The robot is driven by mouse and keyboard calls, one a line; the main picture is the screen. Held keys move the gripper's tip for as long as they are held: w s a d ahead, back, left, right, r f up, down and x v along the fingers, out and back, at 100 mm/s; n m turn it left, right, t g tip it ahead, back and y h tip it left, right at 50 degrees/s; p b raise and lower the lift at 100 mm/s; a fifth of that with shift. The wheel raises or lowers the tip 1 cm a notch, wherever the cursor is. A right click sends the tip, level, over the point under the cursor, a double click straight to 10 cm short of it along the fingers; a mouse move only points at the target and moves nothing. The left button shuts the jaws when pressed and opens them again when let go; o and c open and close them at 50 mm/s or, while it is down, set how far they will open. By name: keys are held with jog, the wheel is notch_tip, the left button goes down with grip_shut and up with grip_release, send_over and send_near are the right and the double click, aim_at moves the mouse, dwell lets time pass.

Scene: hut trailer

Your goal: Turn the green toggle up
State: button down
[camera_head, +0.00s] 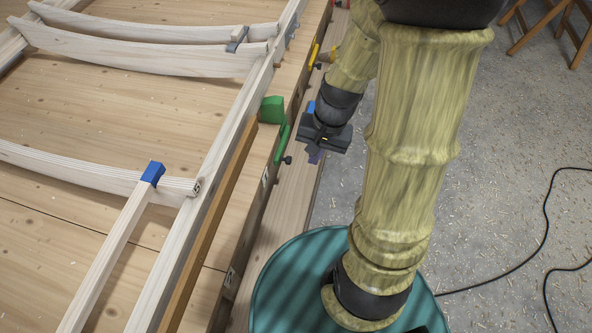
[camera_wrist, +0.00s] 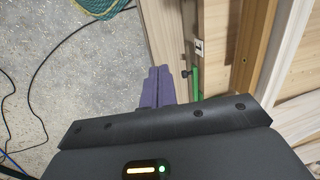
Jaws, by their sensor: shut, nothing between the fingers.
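The green toggle (camera_head: 282,138) is on the side of the wooden bench edge, below a green block (camera_head: 272,110). Its lever hangs down, with a black knob at the low end. In the wrist view the toggle (camera_wrist: 195,82) is a narrow green strip just right of my fingers, with the black knob between. My gripper (camera_head: 315,156) is beside the toggle, to its right in the head view. In the wrist view its purple fingers (camera_wrist: 157,86) are shut together and empty. I cannot tell whether they touch the knob. My gripper's body hides part of the toggle in the wrist view.
A yellow toggle (camera_head: 314,55) with a black knob sits farther along the same edge. Pale wooden beams and ribs (camera_head: 120,38) lie over the bench, with blue clamps (camera_head: 152,173). A black cable (camera_head: 546,215) lies on the grey floor to the right.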

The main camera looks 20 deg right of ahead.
jog(key=w+d+f+m+t+y+b, duration=0.2)
jog(key=w+d+f+m+b, duration=0.1)
jog(key=f, duration=0.7)
jog(key=w+d+f+m+t+y+b, duration=0.2)
jog(key=w+f+m+b, duration=0.3)
jog(key=f+m+b, duration=0.3)
jog(key=w+d+f+m+t+y+b, duration=0.3)
jog(key=f+b, duration=0.5)
jog(key=f, duration=0.4)
jog(key=w+m+y, duration=0.1)
jog(key=w+m, duration=0.1)
jog(key=m, duration=0.1)
jog(key=shift+d+f, duration=0.15)
jog(key=shift+d, duration=0.2)
jog(key=shift+a, duration=0.1)
jog(key=b+x, duration=0.2)
jog(key=x, duration=0.8)
jog(key=shift+a+b, duration=0.2)
jog(key=shift+b, duration=0.15)
jog(key=r, duration=0.4)
jog(key=shift+s+a+r, duration=0.1)
jog(key=shift+s+a, duration=0.1)
jog(key=shift+a, duration=0.05)
jog(key=shift+d, duration=0.1)
